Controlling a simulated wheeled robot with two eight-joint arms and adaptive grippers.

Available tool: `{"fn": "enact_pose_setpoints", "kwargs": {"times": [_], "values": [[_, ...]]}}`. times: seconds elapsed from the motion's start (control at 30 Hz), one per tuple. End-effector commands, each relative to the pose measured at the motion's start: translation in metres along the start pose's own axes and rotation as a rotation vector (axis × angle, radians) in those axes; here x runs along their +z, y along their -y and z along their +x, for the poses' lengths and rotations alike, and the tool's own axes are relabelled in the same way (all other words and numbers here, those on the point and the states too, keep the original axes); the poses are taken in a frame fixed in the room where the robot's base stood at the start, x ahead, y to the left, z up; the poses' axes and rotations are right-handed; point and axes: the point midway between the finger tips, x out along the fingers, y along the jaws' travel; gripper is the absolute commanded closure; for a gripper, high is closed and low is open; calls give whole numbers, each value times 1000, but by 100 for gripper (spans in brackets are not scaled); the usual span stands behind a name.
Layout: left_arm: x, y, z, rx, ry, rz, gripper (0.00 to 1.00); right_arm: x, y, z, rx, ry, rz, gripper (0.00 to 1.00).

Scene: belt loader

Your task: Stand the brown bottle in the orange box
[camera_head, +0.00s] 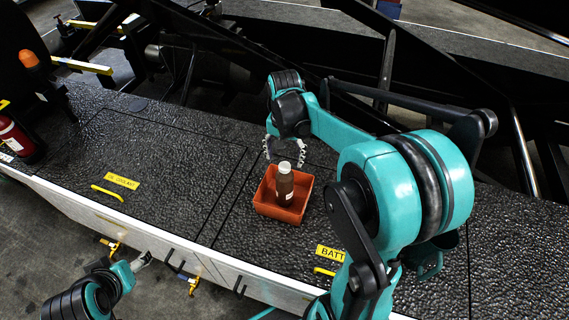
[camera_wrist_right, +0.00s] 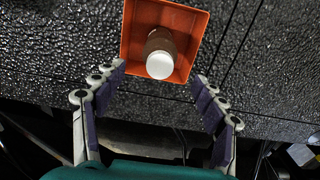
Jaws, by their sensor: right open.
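The brown bottle (camera_head: 284,186) with a white cap stands upright inside the orange box (camera_head: 267,208) on the black textured deck. In the right wrist view I look down on the bottle (camera_wrist_right: 160,52) and its white cap, with the walls of the orange box (camera_wrist_right: 199,40) around it. My right gripper (camera_head: 285,155) is open, just behind and above the bottle, and holds nothing. In the wrist view its fingers (camera_wrist_right: 160,85) are spread wide, below the bottle in the picture and apart from it. My left gripper (camera_head: 143,261) is low at the left, off the deck's front edge; its fingers are too small to read.
The black deck (camera_head: 180,150) is clear to the left of the box. Yellow labels and handles (camera_head: 122,181) lie along its front. A red fire extinguisher (camera_head: 18,138) stands at the far left. Dark metal beams (camera_head: 390,60) run behind the deck.

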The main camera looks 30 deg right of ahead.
Motion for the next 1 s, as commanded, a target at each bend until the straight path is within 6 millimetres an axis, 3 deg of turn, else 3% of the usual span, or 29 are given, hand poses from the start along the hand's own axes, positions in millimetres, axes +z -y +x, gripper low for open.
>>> {"fn": "enact_pose_setpoints", "kwargs": {"times": [0.1, 0.27, 0.37, 0.53, 0.7, 0.83, 1.0], "values": [[-3, 0, -4, 0, 0, 0, 31, 0, 0, -17, 0, 0, 0, 29], [-4, 0, -5, 0, 0, 0, 31, 6, 0, -28, -9, -13, -23, 29], [-4, 0, -5, 0, 0, 0, 31, 23, 0, -36, -38, -57, -98, 29], [-4, 0, -5, 0, 0, 0, 31, 73, -2, -50, -125, -204, -333, 29], [-4, 0, -5, 0, 0, 0, 31, 121, -8, -51, -203, -377, -582, 29], [-4, 0, -5, 0, 0, 0, 31, 145, -13, -45, -242, -486, -723, 29], [-4, 0, -5, 0, 0, 0, 31, 160, -15, -40, -266, -568, -821, 29]]}}
